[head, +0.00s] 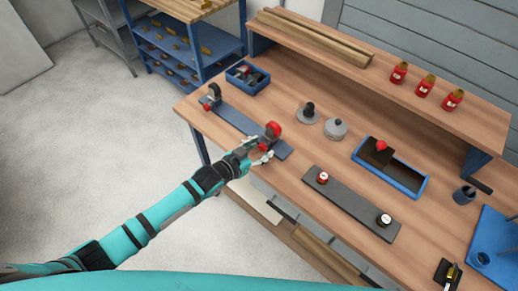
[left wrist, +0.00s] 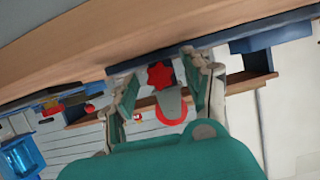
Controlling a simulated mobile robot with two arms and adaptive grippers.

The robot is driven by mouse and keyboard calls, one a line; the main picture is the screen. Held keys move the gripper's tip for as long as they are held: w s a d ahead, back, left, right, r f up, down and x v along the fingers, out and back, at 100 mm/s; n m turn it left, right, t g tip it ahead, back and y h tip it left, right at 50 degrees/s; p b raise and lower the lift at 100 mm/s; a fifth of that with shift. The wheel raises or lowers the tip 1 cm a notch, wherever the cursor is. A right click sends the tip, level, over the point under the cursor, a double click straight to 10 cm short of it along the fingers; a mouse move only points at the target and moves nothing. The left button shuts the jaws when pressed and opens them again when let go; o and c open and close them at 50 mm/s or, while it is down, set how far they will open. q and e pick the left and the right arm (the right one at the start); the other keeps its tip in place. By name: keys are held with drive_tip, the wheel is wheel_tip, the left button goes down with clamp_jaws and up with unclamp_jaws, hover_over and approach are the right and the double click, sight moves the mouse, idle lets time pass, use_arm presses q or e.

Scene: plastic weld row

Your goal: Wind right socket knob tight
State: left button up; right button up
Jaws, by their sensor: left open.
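A dark blue-grey bar (head: 238,119) lies along the table's near left edge with a socket at each end. The right socket (head: 273,130) is a red and dark round body with a red knob (head: 262,147) low on its near side. The left socket (head: 214,91) has a similar red knob (head: 207,106). My left gripper (head: 262,157) is open at the right socket's knob. In the left wrist view the star-shaped red knob (left wrist: 160,76) shows between the spread fingers (left wrist: 168,84); I cannot tell whether they touch it. My right gripper is not in view.
A grey plate (head: 350,205) with two small knobs lies right of the gripper. A raised shelf (head: 420,79) carries red bottles (head: 425,86).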

use_arm(q)
clamp_jaws()
drive_tip(key=shift+s, duration=0.1)
idle(0.3)
drive_tip(key=shift+m+y+p, duration=0.3)
drive_tip(key=shift+m+p, duration=0.1)
drive_tip(key=shift+m, duration=0.2)
drive_tip(key=shift+d+f+m+t+y, duration=0.1)
drive_tip(key=shift+m+t+y, duration=0.2)
drive_tip(key=shift+m, duration=0.2)
drive_tip(key=shift+s+m+t+y+b, duration=0.1)
drive_tip(key=shift+m+t+y+b, duration=0.65)
drive_tip(key=shift+m, duration=0.45)
